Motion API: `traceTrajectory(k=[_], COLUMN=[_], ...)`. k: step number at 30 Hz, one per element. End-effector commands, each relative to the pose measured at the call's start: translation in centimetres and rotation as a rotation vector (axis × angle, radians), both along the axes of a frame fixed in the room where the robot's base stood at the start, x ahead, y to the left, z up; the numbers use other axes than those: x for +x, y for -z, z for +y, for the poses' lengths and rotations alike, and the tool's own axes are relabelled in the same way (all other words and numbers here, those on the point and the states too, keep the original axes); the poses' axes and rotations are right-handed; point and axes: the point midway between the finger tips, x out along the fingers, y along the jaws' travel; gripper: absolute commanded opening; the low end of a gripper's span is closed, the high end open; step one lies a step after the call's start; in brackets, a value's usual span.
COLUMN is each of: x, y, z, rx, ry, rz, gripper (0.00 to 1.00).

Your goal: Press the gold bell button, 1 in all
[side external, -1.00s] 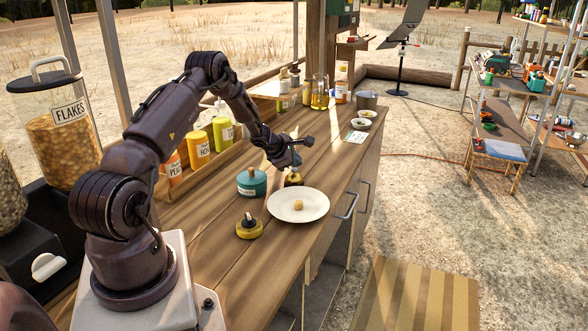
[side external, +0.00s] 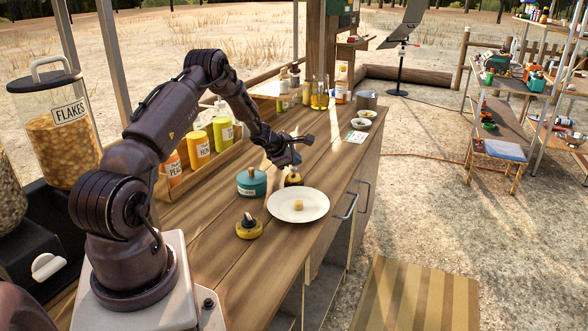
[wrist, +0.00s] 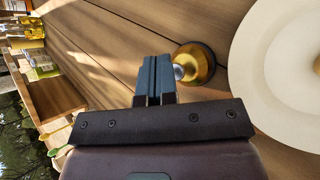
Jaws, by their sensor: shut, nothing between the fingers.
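The gold bell (side external: 293,179) stands on the wooden counter beside the white plate, right below my gripper (side external: 292,167), which partly hides it. In the wrist view the gold bell (wrist: 200,64) shows as a gold dome on a dark base with a pale, shiny button (wrist: 180,72). My gripper's blue-grey fingers (wrist: 153,62) are shut together with nothing between them. They appear just left of the button in the wrist view. I cannot tell whether they touch the bell.
The white plate (side external: 311,208) holds a small tan piece. A teal lidded pot (side external: 252,187) stands left of the bell, and a yellow item with a black knob (side external: 249,230) sits nearer. Sauce bottles (side external: 198,149) line a wooden rack. Small bowls (side external: 360,124) stand farther along.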

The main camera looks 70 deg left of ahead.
Motion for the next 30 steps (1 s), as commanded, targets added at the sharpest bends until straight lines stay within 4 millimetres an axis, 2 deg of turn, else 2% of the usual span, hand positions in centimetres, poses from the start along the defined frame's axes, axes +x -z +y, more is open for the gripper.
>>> traceTrajectory(k=[3, 14, 30], x=[0.0, 0.0, 0.0], y=[-0.7, -0.9, -5.6], z=[0.0, 0.0, 0.0], rx=[0.000, 0.001, 0.002], ry=[0.000, 0.001, 0.000], rz=[-0.001, -0.001, -0.002], gripper=[0.00, 0.00, 0.00])
